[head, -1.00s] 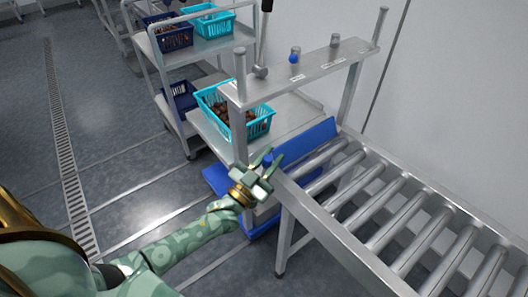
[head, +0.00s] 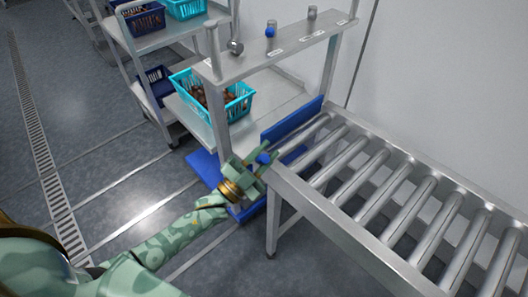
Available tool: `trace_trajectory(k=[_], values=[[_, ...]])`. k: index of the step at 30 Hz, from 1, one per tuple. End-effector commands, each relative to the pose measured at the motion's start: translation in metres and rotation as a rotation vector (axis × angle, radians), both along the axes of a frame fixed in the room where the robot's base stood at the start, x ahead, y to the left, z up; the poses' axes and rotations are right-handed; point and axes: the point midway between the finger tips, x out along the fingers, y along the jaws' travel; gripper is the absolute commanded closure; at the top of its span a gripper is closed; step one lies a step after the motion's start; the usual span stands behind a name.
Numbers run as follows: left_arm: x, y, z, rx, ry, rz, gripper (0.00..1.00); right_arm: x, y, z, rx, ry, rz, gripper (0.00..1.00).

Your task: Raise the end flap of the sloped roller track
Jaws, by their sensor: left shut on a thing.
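The sloped roller track (head: 385,205) has a steel frame and several bare metal rollers, and runs from the middle to the lower right. Its blue end flap (head: 295,124) stands up across the far left end. A small blue knob (head: 263,158) shows by the flap's near end, at the track's corner. My left gripper (head: 259,160) is at that corner, its green fingers shut on the blue knob. The fingers partly hide the knob and the flap's near lower end. My right gripper is not in view.
A steel shelf (head: 285,45) with small labels stands over the flap. Behind it, a turquoise basket (head: 238,108) of dates sits on a steel table. A cart (head: 190,42) with more baskets stands at upper left. A blue panel (head: 203,167) is low beside my gripper. Floor at left is clear.

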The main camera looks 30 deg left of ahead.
Motion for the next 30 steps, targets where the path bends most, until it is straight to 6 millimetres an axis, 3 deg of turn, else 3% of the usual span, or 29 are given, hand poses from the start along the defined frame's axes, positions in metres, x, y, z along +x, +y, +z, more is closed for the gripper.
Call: trace_trajectory(k=[9, 10, 11, 23, 26, 30], values=[[-0.001, -0.002, -0.004, 0.01, 0.006, -0.001, 1.0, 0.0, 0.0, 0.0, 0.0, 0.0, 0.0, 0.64], [-0.001, -0.001, -0.004, 0.01, 0.006, -0.001, 0.72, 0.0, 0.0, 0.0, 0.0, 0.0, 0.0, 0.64], [-0.001, -0.001, -0.004, 0.01, 0.006, -0.001, 0.68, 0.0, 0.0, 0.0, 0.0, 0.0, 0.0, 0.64], [-0.001, 0.0, -0.002, 0.005, 0.003, -0.001, 0.68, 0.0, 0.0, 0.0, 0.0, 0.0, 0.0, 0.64], [-0.007, 0.002, -0.005, 0.007, 0.005, 0.0, 0.68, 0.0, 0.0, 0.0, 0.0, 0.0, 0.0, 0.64], [-0.029, 0.011, -0.015, 0.005, 0.006, 0.0, 0.68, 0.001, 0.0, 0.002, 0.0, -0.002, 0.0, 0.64]])
